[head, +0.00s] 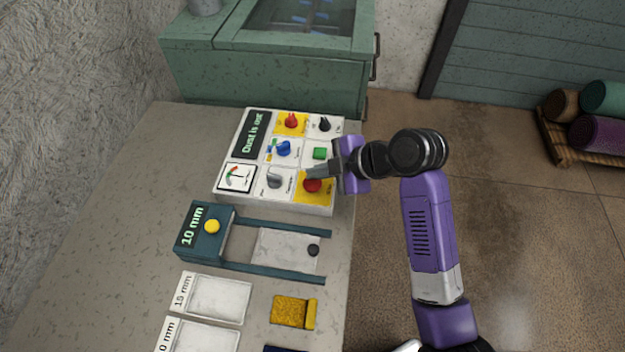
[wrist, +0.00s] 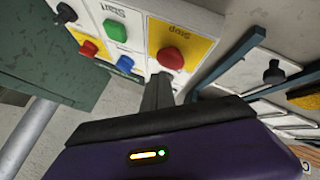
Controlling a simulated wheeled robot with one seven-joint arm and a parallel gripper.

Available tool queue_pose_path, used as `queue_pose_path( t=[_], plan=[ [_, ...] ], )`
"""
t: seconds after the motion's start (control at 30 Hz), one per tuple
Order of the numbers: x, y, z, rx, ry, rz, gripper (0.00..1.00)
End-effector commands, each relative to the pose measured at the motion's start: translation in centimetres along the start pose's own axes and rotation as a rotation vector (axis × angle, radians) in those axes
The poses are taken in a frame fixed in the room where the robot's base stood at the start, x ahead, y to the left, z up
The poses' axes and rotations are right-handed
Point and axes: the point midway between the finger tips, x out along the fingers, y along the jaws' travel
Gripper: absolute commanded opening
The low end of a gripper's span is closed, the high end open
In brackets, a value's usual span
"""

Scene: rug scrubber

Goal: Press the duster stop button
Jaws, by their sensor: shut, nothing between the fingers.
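The control panel (head: 228,195) is a white box on the bench. Its stop button is a red mushroom-shaped button (head: 312,186) on a yellow plate at the panel's near right corner. In the wrist view the red button (wrist: 171,58) sits on a yellow plate marked "Stop". My gripper (head: 311,173) is shut and empty, with its fingertips right beside the stop button in the head view. In the wrist view the fingertips (wrist: 159,82) are just below the button; I cannot tell whether they touch it.
The panel also holds a green start button (head: 320,153), a blue knob (head: 283,148), a grey knob (head: 274,181), a black knob (head: 324,124) and another red knob (head: 291,120). A teal gauge frame (head: 196,238) lies nearer on the bench.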

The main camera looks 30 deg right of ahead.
Motion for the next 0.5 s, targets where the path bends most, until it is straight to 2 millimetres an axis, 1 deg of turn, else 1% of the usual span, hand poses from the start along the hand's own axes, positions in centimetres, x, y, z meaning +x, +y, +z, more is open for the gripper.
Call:
queue_pose_path(
  t=[0.27, 0.5],
  plan=[
    [0.03, -0.02, 0.02, 0.000, 0.000, 0.000, 0.00],
    [0.54, -0.40, 0.40, 0.000, 0.000, 0.000, 0.00]
  ],
)
